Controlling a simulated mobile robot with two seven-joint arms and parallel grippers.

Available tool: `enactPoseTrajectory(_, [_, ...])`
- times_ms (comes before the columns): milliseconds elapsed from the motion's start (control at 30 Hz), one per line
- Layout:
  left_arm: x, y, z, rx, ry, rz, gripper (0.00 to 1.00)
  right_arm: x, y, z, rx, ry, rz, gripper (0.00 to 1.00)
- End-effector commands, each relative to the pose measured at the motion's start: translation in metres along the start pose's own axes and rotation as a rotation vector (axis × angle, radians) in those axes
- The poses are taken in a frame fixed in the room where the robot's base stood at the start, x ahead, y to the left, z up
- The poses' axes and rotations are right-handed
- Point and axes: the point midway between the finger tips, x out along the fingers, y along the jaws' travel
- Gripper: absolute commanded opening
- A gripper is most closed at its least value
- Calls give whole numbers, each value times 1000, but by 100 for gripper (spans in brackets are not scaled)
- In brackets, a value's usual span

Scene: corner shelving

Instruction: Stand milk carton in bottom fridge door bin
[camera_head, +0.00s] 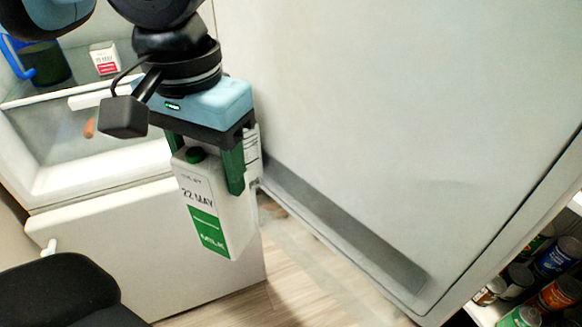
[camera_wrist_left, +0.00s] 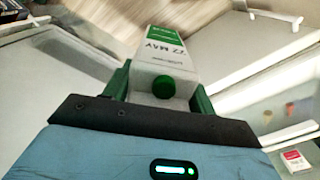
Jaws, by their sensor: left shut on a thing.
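The white milk carton (camera_head: 207,215), with a green cap, a "22 MAY" date and a green milk label, hangs nearly upright with a slight tilt in my left gripper (camera_head: 207,172). The green fingers are shut around its upper part. In the left wrist view, the carton (camera_wrist_left: 170,55) and its cap lie between the fingers of my left gripper (camera_wrist_left: 160,92). The carton is in the air in front of a large white panel (camera_head: 400,110), with a grey recessed strip (camera_head: 350,225) low on it. I cannot make out the bottom door bin for certain. My right gripper is not in view.
An open fridge compartment at left holds a blue jug (camera_head: 40,62) and a small white-and-red box (camera_head: 105,58). A white drawer or door front (camera_head: 140,250) stands below it. Cans (camera_head: 555,260) stand on a shelf at far right. Wooden floor (camera_head: 290,285) shows below.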

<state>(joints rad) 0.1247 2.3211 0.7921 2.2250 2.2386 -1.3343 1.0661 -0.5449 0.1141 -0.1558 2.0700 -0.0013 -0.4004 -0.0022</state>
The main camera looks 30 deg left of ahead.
Motion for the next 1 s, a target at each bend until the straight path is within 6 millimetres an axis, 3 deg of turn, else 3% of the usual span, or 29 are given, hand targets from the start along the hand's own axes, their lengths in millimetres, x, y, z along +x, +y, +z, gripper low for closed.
enactPoseTrajectory(300, [0, 26, -63, 0, 1, 0, 0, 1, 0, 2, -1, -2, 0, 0])
enactPoseTrajectory(600, [0, 46, -110, 0, 1, 0, 0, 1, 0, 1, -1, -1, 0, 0])
enactPoseTrajectory(800, [17, 47, -113, 1, 0, 1, 0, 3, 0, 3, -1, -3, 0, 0])
enactPoseTrajectory(1000, [20, 47, -113, 1, 3, 2, 0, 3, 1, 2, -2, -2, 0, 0])
